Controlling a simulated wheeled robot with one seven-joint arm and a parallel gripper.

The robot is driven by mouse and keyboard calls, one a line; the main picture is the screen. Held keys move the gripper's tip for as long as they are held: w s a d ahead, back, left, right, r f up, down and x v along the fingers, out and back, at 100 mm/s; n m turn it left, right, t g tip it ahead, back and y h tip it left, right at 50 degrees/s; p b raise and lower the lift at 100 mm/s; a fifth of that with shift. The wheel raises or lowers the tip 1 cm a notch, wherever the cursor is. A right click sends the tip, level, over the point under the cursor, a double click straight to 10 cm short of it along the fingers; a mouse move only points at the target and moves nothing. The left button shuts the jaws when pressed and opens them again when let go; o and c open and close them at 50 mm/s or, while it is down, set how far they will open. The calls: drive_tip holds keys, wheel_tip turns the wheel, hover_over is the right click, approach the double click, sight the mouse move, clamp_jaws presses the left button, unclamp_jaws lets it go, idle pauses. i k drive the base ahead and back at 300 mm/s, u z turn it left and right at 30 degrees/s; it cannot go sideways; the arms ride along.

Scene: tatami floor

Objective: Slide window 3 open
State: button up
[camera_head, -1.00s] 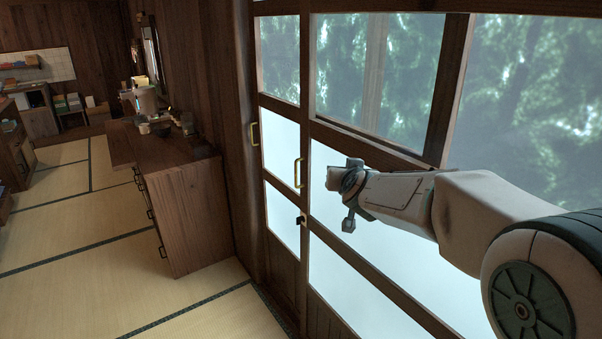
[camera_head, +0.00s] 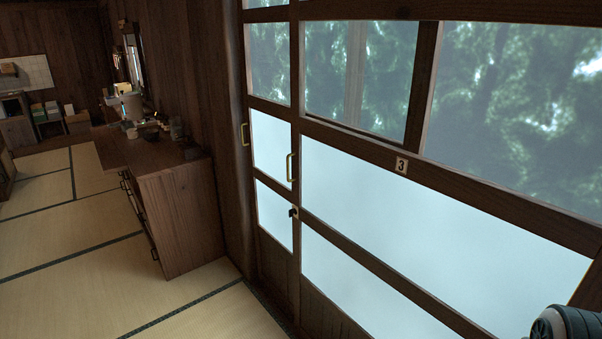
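A "3" label (camera_head: 401,165) is on the wooden rail of the sliding panel at the right. Above that rail are clear panes, a left one (camera_head: 375,75) and a larger right one (camera_head: 520,110), with trees outside. A dark wooden upright (camera_head: 423,85) stands between them. I cannot tell whether a gap is open there. Below the rail is a frosted pane (camera_head: 430,220). A brass handle (camera_head: 290,167) is on the panel's left upright. My gripper is out of view; only a dark rounded part of my arm shows at the lower right corner.
A second brass handle (camera_head: 244,134) is on the narrow panel edge to the left. A small dark latch (camera_head: 293,211) is below the first. A wooden cabinet (camera_head: 185,215) with items on top stands at the left. The tatami floor (camera_head: 75,290) in front is clear.

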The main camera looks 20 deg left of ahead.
sight(389, 242)
drive_tip(key=k, duration=0.15)
drive_tip(key=u, duration=1.9)
drive_tip(key=i, duration=1.4)
drive_tip(key=z, duration=2)
drive_tip(key=i, duration=0.45)
drive_tip(key=z, duration=0.1)
